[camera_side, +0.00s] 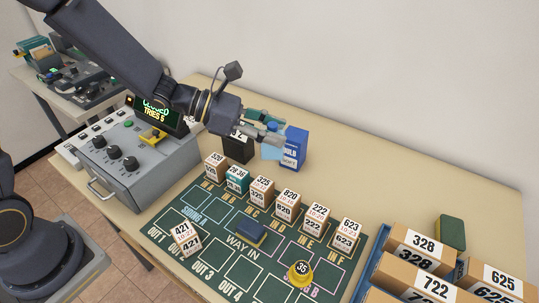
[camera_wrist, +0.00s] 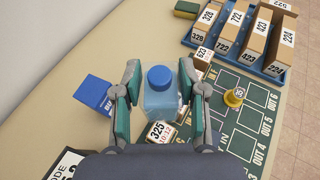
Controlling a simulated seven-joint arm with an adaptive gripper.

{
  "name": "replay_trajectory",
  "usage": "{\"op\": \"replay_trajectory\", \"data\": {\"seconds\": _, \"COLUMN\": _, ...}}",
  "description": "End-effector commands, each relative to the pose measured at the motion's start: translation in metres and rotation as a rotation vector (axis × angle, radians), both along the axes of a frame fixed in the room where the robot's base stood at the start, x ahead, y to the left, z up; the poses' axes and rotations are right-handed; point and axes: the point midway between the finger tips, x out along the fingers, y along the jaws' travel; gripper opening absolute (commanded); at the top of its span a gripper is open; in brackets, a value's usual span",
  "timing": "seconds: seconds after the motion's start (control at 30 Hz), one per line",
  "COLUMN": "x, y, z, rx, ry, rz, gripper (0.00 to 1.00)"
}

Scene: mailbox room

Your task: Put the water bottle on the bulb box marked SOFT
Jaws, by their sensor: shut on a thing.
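The water bottle (camera_wrist: 160,103), pale blue and see-through with a blue cap (camera_wrist: 159,77), stands upright between the pads of my gripper (camera_wrist: 160,70). My gripper is shut on it. In the side view the bottle (camera_side: 270,152) shows below my gripper (camera_side: 268,130), partly hidden by the fingers. I cannot tell whether its base touches the table. The blue bulb box marked SOFT (camera_side: 293,150) stands upright just right of the bottle. In the wrist view this box (camera_wrist: 96,92) is left of my left finger, apart from the bottle.
A black box (camera_side: 237,150) stands left of the bottle. A row of numbered boxes (camera_side: 262,190) lines the green mat (camera_side: 215,262) in front. A grey console (camera_side: 135,165) is at left and a blue tray (camera_side: 362,275) of boxes at right. The table behind the bulb box is clear.

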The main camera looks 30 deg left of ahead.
Motion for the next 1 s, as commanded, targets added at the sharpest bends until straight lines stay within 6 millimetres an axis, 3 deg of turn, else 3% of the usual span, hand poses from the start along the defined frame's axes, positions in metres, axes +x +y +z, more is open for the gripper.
{"op": "replay_trajectory", "data": {"seconds": 0.03, "x": 0.005, "y": 0.013, "z": 0.016, "rx": 0.001, "ry": -0.010, "rz": 0.060, "gripper": 0.03}}
{"op": "replay_trajectory", "data": {"seconds": 0.2, "x": 0.015, "y": 0.047, "z": 0.057, "rx": 0.000, "ry": -0.010, "rz": 0.203, "gripper": 0.03}}
{"op": "replay_trajectory", "data": {"seconds": 0.37, "x": 0.020, "y": 0.058, "z": 0.074, "rx": -0.002, "ry": -0.002, "rz": 0.239, "gripper": 0.03}}
{"op": "replay_trajectory", "data": {"seconds": 0.47, "x": 0.035, "y": 0.056, "z": 0.069, "rx": -0.004, "ry": 0.004, "rz": 0.240, "gripper": 0.03}}
{"op": "replay_trajectory", "data": {"seconds": 0.73, "x": 0.105, "y": 0.037, "z": 0.035, "rx": -0.003, "ry": 0.003, "rz": 0.238, "gripper": 0.03}}
{"op": "replay_trajectory", "data": {"seconds": 1.0, "x": 0.142, "y": 0.028, "z": -0.011, "rx": -0.002, "ry": 0.003, "rz": 0.239, "gripper": 0.03}}
